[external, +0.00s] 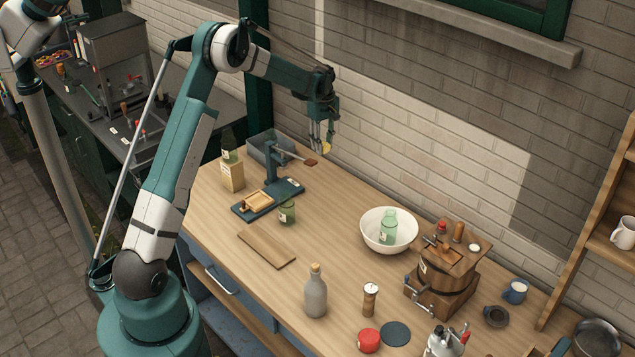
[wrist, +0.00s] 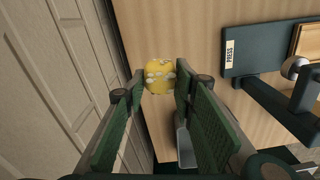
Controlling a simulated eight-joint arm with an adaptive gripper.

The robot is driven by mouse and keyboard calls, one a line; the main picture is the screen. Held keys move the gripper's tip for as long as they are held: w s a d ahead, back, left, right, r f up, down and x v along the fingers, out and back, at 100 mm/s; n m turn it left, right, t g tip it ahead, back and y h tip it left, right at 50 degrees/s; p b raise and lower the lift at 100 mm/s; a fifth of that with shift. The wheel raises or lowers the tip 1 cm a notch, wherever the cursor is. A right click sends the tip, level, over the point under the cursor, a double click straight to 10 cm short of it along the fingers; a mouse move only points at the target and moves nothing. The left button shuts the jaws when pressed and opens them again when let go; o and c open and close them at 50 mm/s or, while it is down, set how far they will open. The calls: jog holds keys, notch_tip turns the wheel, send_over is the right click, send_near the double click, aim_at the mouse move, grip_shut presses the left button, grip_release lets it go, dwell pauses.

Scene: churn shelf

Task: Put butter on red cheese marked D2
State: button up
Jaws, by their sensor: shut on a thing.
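My gripper (external: 321,146) is raised above the back left of the bench, near the brick wall, and is shut on a yellow rounded piece with pale spots, apparently the butter (external: 327,148). In the wrist view the butter (wrist: 160,75) sits between the two green fingers (wrist: 160,88), at their far ends, clear of the wood below. A red round thing (external: 369,341), likely the red cheese, lies on the bench at the front, left of a dark round disc. No D2 mark is readable on it.
A white bowl (external: 389,245) holds a green jar.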

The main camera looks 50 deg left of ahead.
notch_tip(320, 180, up, 16)
jog(key=s+d+r+m, duration=0.1)
jog(key=s+d+m, duration=0.15)
jog(key=d, duration=0.95)
jog(key=s+d+m, duration=0.2)
jog(key=s+d, duration=0.1)
jog(key=d, duration=0.9)
jog(key=s+d+r+m, duration=0.1)
jog(key=s+d+m, duration=0.15)
jog(key=d, duration=0.95)
jog(key=m, duration=0.9)
send_over(372, 334)
notch_tip(372, 334, down, 13)
jog(key=shift+p, duration=0.3)
jog(key=shift+s+f, duration=0.1)
jog(key=shift+f, duration=2.85)
